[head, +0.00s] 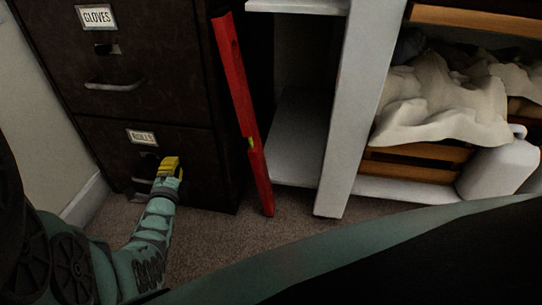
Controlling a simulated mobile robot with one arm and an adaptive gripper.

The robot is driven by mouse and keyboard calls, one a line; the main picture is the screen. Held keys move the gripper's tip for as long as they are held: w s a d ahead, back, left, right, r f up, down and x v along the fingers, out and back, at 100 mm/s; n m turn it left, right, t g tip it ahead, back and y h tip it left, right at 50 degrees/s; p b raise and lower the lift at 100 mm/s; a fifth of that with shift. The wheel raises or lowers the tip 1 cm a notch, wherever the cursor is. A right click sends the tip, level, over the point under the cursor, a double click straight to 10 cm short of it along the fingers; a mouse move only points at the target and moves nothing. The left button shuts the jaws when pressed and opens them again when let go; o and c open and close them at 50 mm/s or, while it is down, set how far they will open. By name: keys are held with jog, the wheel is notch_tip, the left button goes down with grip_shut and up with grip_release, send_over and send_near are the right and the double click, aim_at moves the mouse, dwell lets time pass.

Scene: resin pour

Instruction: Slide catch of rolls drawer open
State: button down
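A dark filing cabinet (150,100) stands at the left. Its lower drawer, the rolls drawer (100,138), bears a small label (142,137) that looks like "ROLLS". The drawer looks closed. My gripper (168,163), with yellow fingers on a pale green wrist, is in front of this drawer, just below and right of the label. The catch of the rolls drawer is mostly hidden by my gripper, so I cannot tell its position. I cannot tell whether my fingers touch it, or whether they are open or shut.
The upper drawer has a "GLOVES" label (97,16), a catch (106,49) and a handle (114,86). A red level (243,115) leans at the cabinet's right side. A white shelf (358,110) holds cloth-filled wooden crates (415,155) and a white jug (498,168). Carpet (215,245) is clear below.

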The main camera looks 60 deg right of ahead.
aim_at(151, 158)
jog(key=shift+w+a, duration=0.45)
jog(key=shift+w, duration=0.35)
jog(key=shift+w+a, duration=0.45)
jog(key=shift+w, duration=0.3)
